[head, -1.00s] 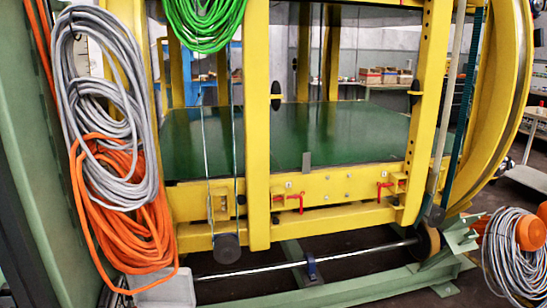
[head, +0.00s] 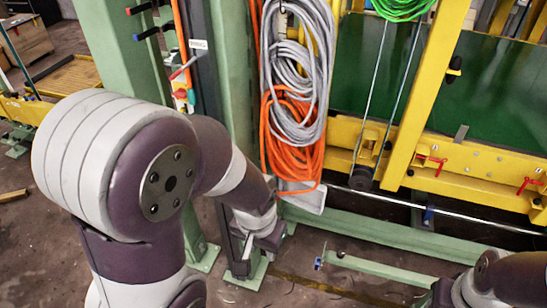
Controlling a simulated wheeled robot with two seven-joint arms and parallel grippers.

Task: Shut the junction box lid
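A pale grey box (head: 304,199), which looks like the junction box, sits low on the green post below the hanging cable coils. It is small here and partly covered by cable, so I cannot tell how its lid stands. My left arm comes in from the left, and its gripper (head: 262,242) points down just left of and below the box, apart from it in the picture. Its fingers are small and I cannot tell their opening. My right arm enters at the bottom right, with its end (head: 440,294) near the lower edge; its fingers are not clear.
Grey cable (head: 298,75) and orange cable (head: 291,135) hang above the box. A green post (head: 228,60) carries a small control with coloured buttons (head: 182,97). The yellow frame (head: 440,90) with a green panel stands right. Green floor beams (head: 380,236) run low across.

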